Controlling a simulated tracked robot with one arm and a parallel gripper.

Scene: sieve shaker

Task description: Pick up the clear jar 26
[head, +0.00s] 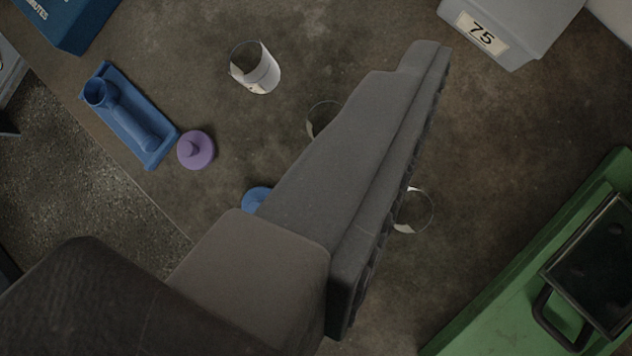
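Three clear jars stand on the brown surface. One jar (262,74) at the upper middle shows a white label, but I cannot read its number. A second jar (321,116) is partly hidden behind my gripper, and a third jar (414,211) shows just right of it. I cannot tell which is jar 26. My gripper (428,58) reaches from the lower left across the middle, with one grey finger and its ribbed pad edge visible. The other finger cannot be made out, and nothing held is visible.
A blue stand (130,117), purple knobbed lid (196,150) and partly hidden blue round piece (255,198) are at left. A grey box marked 75 (520,30) is at upper right. A green case (500,300) with a black handle fills the lower right.

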